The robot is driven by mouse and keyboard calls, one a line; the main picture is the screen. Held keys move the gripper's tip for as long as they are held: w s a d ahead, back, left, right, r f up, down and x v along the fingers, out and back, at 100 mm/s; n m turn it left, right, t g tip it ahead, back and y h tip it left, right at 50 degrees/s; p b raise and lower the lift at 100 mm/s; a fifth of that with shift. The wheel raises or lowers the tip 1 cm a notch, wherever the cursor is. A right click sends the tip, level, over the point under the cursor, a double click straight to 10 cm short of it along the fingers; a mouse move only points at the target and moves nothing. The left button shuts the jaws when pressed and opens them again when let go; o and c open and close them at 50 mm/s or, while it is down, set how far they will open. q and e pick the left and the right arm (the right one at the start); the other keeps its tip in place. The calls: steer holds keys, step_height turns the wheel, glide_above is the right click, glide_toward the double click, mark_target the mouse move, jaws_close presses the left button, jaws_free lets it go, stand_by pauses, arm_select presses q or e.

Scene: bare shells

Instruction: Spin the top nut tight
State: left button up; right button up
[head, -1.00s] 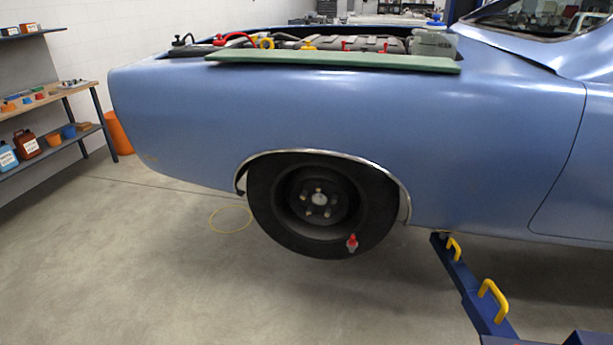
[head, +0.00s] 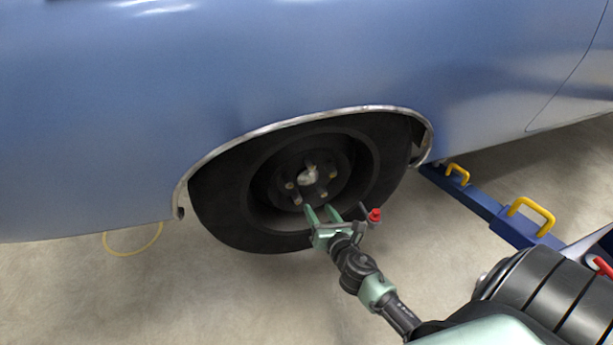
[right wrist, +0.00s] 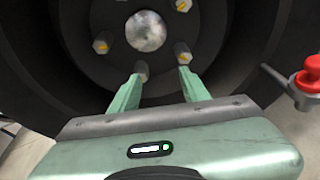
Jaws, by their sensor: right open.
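The wheel (head: 232,215) hangs in the arch of a blue car. Its dark hub carries several nuts around a pale round centre (head: 308,177). The top nut (head: 311,166) is above that centre in the head view; in the right wrist view it seems to be beyond the upper edge. My right gripper (head: 318,207) is open and empty, below the hub. In the right wrist view its two fingers (right wrist: 158,82) point at the hub, their tips near the lower nuts (right wrist: 142,73). I cannot tell whether they touch. My left gripper is not in view.
A red knob on a grey fitting (head: 375,215) is just right of my right gripper, in front of the tyre. The metal-trimmed arch edge (head: 290,122) curves over the wheel. A blue lift arm (head: 480,207) with yellow handles is at right.

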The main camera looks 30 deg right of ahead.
mark_target(313, 168)
steer(key=r+n+t, duration=0.1)
steer(key=r, duration=0.2)
steer(key=w+r+n, duration=0.1)
steer(key=r+n, duration=0.1)
steer(key=r, duration=0.1)
steer(key=w+d+r+n+t, duration=0.1)
steer(key=r, duration=0.2)
steer(key=shift+r+n+t+h+b, duration=0.3)
steer(key=shift+r+n+h+b, duration=0.1)
steer(key=x, duration=0.6)
steer(key=shift+w+a, duration=0.1)
steer(key=shift+a, duration=0.05)
steer(key=shift+w, duration=0.6)
jaws_close()
